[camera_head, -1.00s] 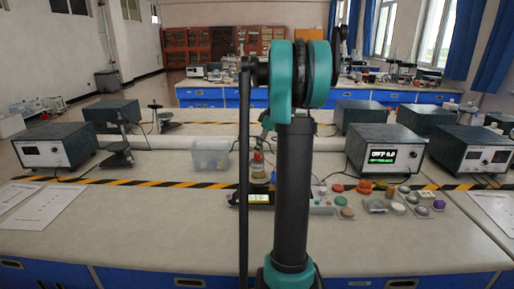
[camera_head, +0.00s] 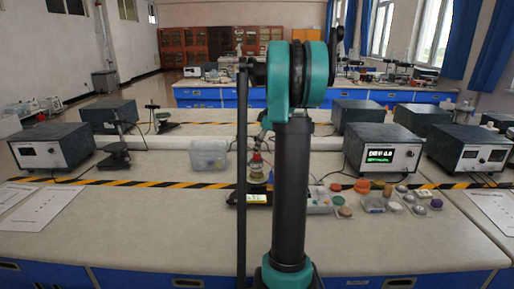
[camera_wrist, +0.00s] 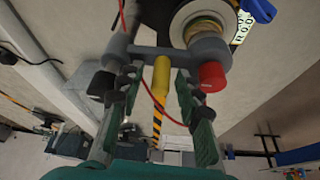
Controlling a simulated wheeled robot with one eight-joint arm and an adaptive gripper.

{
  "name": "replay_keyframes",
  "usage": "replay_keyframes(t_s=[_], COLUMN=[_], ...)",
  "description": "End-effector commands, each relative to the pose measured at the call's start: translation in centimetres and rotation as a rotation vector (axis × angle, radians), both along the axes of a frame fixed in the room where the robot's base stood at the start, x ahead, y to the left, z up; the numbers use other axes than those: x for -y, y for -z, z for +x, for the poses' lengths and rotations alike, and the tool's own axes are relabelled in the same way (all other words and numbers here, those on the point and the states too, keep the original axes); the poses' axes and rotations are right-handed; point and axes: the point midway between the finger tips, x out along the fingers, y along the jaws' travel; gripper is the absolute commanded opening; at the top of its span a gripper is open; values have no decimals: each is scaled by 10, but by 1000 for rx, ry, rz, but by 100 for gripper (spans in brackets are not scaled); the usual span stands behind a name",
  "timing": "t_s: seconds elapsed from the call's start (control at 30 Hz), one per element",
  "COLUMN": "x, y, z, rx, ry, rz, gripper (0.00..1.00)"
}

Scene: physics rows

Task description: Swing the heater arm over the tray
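In the wrist view my gripper (camera_wrist: 156,78) is open, its two green-padded fingers apart. A yellow rod (camera_wrist: 161,76) shows between the fingertips, with a gap on each side; I cannot tell its depth. It joins a grey crossbar with a red end cap (camera_wrist: 212,76), which looks like part of the heater arm. I cannot clearly identify the tray.
Several small coloured pieces (camera_head: 362,186) lie right of my arm. A lit-display box (camera_head: 384,154) stands behind them. A clear bin (camera_head: 209,158) stands left of the arm. A red wire (camera_wrist: 150,95) runs near the fingers.

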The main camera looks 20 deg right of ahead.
Motion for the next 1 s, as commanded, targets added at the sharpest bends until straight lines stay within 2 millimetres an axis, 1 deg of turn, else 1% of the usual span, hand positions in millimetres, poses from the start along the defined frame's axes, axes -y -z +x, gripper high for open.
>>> replay_keyframes(t_s=[0.27,0.37,0.47,0.8,0.9,1.0], x=[0,2,6,28,33,37], y=[-1,-5,-17,-80,-94,-103], z=[0,-1,-4,-17,-20,-22], rx=[0,1,0,-1,0,0], ry=[0,0,1,1,1,1], rz=[1,1,1,1,0,0], gripper=[38,38,38,38,38,38])
